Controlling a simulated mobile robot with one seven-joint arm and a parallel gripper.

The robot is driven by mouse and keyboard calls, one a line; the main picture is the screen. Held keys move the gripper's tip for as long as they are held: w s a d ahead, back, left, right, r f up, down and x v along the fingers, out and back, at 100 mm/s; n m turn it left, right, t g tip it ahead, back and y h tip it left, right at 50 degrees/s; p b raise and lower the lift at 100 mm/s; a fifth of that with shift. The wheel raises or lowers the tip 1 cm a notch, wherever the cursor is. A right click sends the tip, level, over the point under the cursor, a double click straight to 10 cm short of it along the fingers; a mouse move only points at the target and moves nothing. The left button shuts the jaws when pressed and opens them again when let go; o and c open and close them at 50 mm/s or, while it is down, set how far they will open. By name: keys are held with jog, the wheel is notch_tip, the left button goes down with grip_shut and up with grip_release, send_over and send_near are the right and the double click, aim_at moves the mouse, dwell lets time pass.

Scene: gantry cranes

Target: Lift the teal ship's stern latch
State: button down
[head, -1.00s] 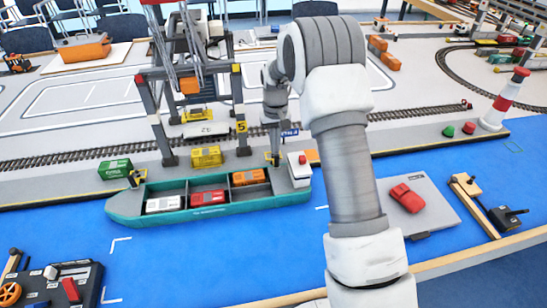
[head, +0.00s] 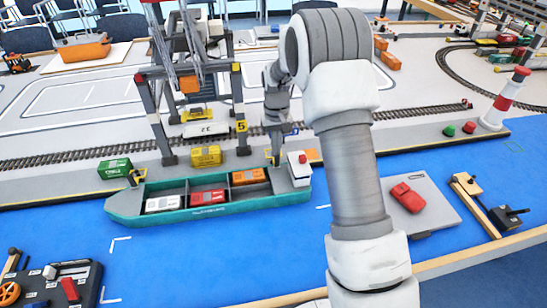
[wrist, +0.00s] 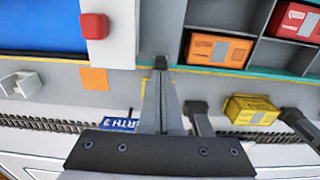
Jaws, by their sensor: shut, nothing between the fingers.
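The teal ship (head: 225,213) lies along the quay with its white, red-topped stern block (head: 299,166) at the right. In the wrist view its teal edge (wrist: 288,76) runs along the top right. My gripper (wrist: 160,63) is shut and empty, pointing down with its tips at the quay-side edge by the stern. Yellow-and-black parts show beside the gripper in the head view.
The gantry crane (head: 240,100) stands left of my arm, over the rails. A yellow container (head: 206,156) and a green container (head: 115,168) sit on the quay. A Berth 3 sign (wrist: 118,124) is near the fingers. A grey slab with a red block (head: 407,198) lies right.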

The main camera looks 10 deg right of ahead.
jog(key=shift+s, duration=0.5)
jog(key=shift+s+f+b, duration=0.55)
jog(key=shift+s+f, duration=0.05)
jog(key=shift+s, duration=0.2)
jog(key=shift+s+f+b, duration=0.55)
jog(key=shift+s+f, duration=0.05)
jog(key=shift+s, duration=0.15)
jog(key=s+r+p, duration=0.3)
jog(key=r+p, duration=0.3)
jog(key=r, duration=0.4)
jog(key=shift+s, duration=0.1)
dwell(0.6)
